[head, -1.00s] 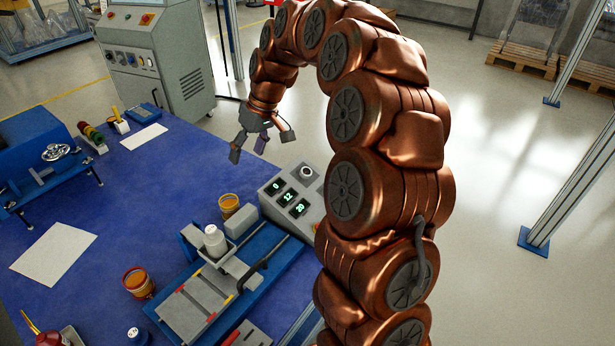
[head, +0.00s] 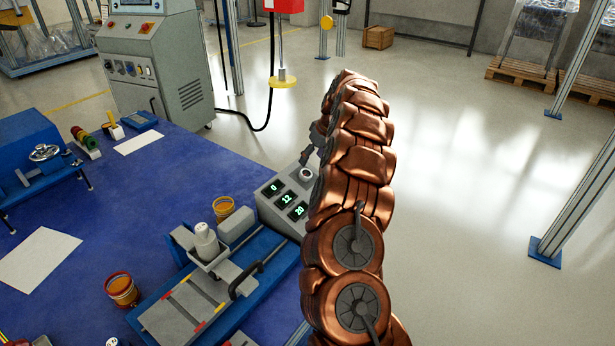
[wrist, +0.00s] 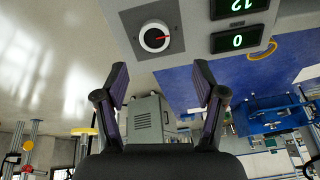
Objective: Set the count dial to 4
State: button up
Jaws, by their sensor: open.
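In the wrist view the dial lies ahead of the fingertips, and the red pointer points right. Any numbers around it are too small to read. My gripper (wrist: 160,82) is open and empty, its two dark purple-padded fingers apart and not touching the dial. In the head view my arm hides most of it. The box displays (head: 286,199) read 0, 12 and 20.
The blue table (head: 120,210) carries a blue fixture with a white bottle (head: 206,240), orange-rimmed cups (head: 122,290) and papers. A grey cabinet (head: 155,70) stands behind. A yellow-based hanging red unit (head: 283,82) is beyond the arm.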

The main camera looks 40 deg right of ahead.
aim_at(307, 172)
jog(key=x, duration=0.5)
jog(key=b+x, duration=0.1)
jog(key=x, duration=0.2)
jog(key=shift+d+f, duration=0.2)
jog(key=shift+d, duration=0.2)
jog(key=shift+s, duration=0.1)
jog(key=c, duration=1.1)
